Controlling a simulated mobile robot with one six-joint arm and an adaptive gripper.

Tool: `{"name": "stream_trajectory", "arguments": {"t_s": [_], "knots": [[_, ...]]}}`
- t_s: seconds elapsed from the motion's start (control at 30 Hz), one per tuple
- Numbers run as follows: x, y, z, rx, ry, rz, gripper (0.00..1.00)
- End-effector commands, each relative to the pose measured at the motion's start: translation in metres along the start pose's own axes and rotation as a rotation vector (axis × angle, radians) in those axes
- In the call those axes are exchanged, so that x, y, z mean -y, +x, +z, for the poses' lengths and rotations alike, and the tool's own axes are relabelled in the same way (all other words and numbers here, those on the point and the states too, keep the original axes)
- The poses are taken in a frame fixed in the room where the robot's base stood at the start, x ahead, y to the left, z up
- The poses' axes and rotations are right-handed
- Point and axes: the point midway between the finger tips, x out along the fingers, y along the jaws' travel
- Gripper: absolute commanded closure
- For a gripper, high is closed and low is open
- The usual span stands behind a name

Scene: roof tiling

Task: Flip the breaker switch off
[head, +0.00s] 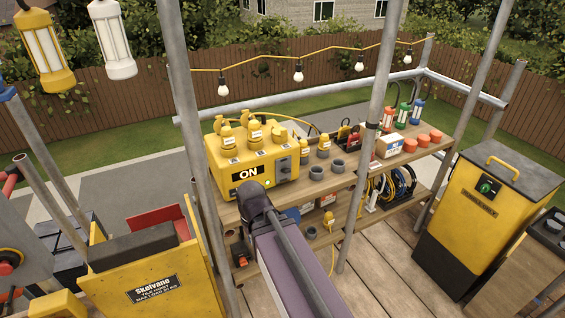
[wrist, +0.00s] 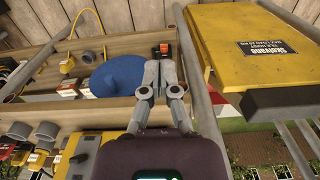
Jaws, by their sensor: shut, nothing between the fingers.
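A yellow power box (head: 238,168) stands on the upper shelf in the head view, with a black display reading ON. A grey panel (head: 283,168) on its front right looks like the breaker switch; its lever position is too small to tell. A small green light shows below it. Part of the yellow box shows at the bottom of the wrist view (wrist: 112,157). My gripper (wrist: 161,63) is shut and empty in the wrist view, pointing over the shelf edge. Its fingers are hidden behind my arm in the head view. The breaker does not show clearly in the wrist view.
The wooden shelf (head: 330,178) carries grey caps, plugs and lanterns. Metal poles (head: 374,120) stand close around my arm. A yellow hoist (head: 150,265) is at left and a yellow cabinet (head: 470,220) at right. A blue object (wrist: 120,74) lies beside my fingers.

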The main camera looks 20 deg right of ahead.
Motion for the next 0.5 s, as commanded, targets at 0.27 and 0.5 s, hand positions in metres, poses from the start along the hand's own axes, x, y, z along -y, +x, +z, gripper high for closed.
{"name": "stream_trajectory", "arguments": {"t_s": [0.27,0.5], "knots": [[0.000,0.000,0.000,0.000,0.000,0.000,1.00],[-0.008,-0.009,-0.016,-0.013,-0.001,-0.004,1.00]]}}
